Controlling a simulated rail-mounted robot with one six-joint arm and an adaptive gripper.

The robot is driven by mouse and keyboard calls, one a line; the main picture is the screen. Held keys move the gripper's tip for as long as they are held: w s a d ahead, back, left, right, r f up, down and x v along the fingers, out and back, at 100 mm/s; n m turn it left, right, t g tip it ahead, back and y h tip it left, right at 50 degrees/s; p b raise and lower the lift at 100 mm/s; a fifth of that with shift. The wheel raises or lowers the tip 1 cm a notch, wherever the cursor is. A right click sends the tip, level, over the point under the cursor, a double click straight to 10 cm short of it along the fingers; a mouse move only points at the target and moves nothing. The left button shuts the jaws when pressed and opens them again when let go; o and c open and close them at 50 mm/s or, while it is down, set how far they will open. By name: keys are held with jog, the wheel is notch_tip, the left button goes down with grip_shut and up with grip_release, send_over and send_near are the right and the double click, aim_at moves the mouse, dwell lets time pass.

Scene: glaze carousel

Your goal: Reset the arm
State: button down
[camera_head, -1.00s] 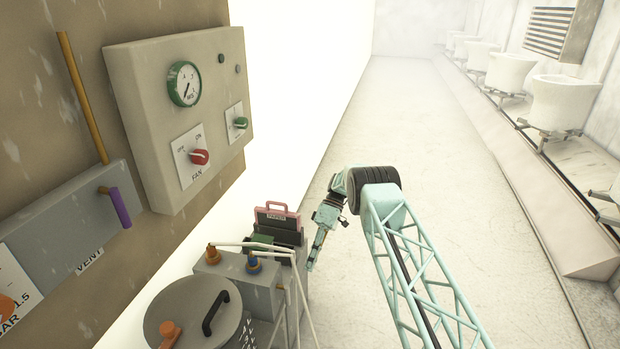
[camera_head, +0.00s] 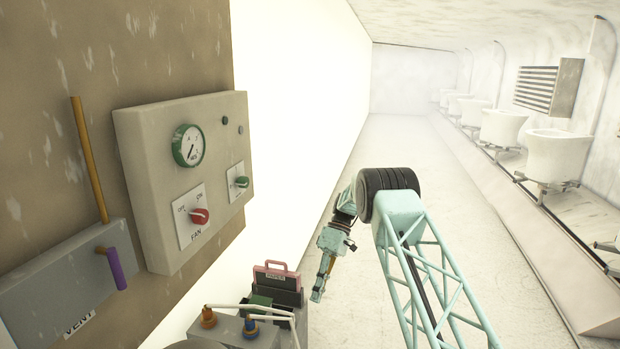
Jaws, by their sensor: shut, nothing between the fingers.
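My gripper (camera_head: 318,293) hangs at the end of my pale teal arm, pointing down, in the lower middle of the head view. It is small here and looks shut with nothing held. It is just right of a dark box with a pink handle, apart from the control panel on the wall. My arm's lattice link runs down to the lower right from a dark ribbed joint.
A wall panel (camera_head: 150,190) at left has a gauge (camera_head: 188,145), a red FAN knob (camera_head: 200,216) and a green knob (camera_head: 241,182). A purple-handled lever (camera_head: 117,268) is below left. A pink-handled box (camera_head: 277,281) stands near my gripper. White basins (camera_head: 558,158) line the right; the floor (camera_head: 410,150) between is clear.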

jog(key=s+d+r+m+t+h, duration=0.1)
jog(key=s+d+r+m, duration=0.15)
jog(key=r, duration=0.85)
jog(key=s+d+r+m+t, duration=0.1)
jog(key=s+d+r, duration=0.15)
jog(key=r, duration=0.95)
jog(key=s+d+r+m+t+h, duration=0.1)
jog(key=s+d+r+m+t, duration=0.3)
jog(key=s+r, duration=1.2)
jog(key=s+d+r+m+t+h, duration=0.1)
jog(key=s+d+r, duration=0.3)
jog(key=s, duration=0.5)
jog(key=s+d+r+m+t, duration=0.1)
jog(key=s+d+r, duration=0.1)
jog(key=s+r, duration=0.5)
jog(key=s+d+f+m+t, duration=0.1)
jog(key=s+f, duration=0.1)
jog(key=s, duration=1)
jog(key=s+d+f+m+t+h, duration=0.1)
jog(key=s+d+f+m, duration=0.1)
jog(key=s, duration=1)
jog(key=shift+s+d+f+t, duration=0.15)
jog(key=shift+d+f+t, duration=0.15)
jog(key=shift+f, duration=0.5)
jog(key=shift+a, duration=0.15)
